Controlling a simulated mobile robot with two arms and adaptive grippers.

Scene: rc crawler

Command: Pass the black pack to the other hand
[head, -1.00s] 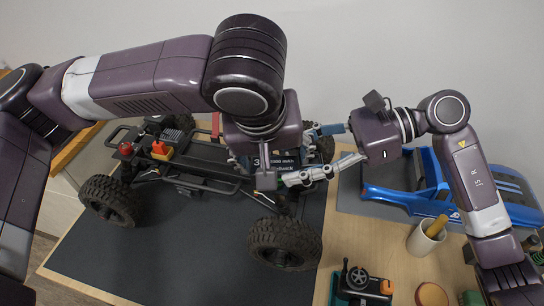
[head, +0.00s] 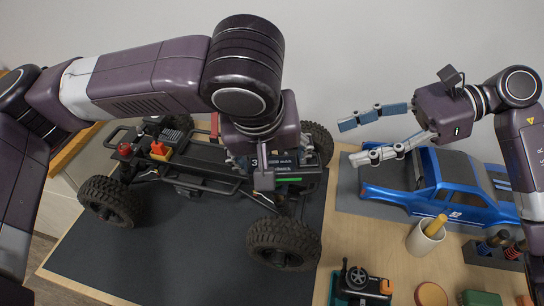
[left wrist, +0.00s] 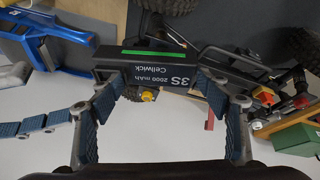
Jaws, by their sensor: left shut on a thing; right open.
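The black pack (head: 312,178) has a green stripe and white lettering, and its label also shows in the left wrist view (left wrist: 150,72). My left gripper (head: 262,172) is shut on it and holds it above the front end of the crawler chassis (head: 212,170). Part of the pack is hidden behind the left gripper in the head view. My right gripper (head: 352,141) is open and empty, to the right of the pack and apart from it, its fingers pointing left.
A blue truck body (head: 455,185) lies on a grey mat at the right. In front of it stand a white cup (head: 425,238) with a yellow handle and a transmitter (head: 360,285). The dark mat left of the front wheel (head: 284,243) is clear.

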